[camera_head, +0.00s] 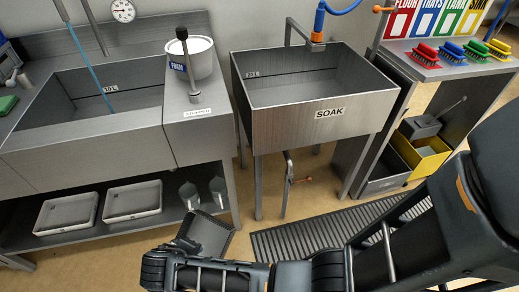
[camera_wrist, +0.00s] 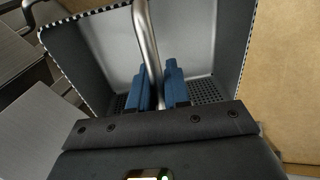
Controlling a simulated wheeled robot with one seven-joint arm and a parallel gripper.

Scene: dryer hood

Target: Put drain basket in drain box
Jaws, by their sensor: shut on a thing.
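The drain basket is a dark grey open box with a perforated floor, a checkered rim and a metal bar handle. It fills the upper wrist view (camera_wrist: 207,40). My gripper (camera_wrist: 158,82) is shut on its handle, with a blue finger on each side of the bar. In the head view the basket (camera_head: 210,234) hangs tilted off the end of my arm, above the floor in front of the left sink stand. No box is labelled as the drain box; a dark open box (camera_head: 387,187) and a yellow box (camera_head: 432,164) stand under the right-hand bench.
The SOAK sink (camera_head: 310,120) stands in the middle, with a valve handle (camera_head: 288,172) below it. A floor grate (camera_head: 300,241) lies in front. Two grey trays (camera_head: 133,201) are on the left lower shelf. Brushes (camera_head: 425,55) line the right bench. A grey handled bin (camera_head: 420,127) stands behind the yellow box.

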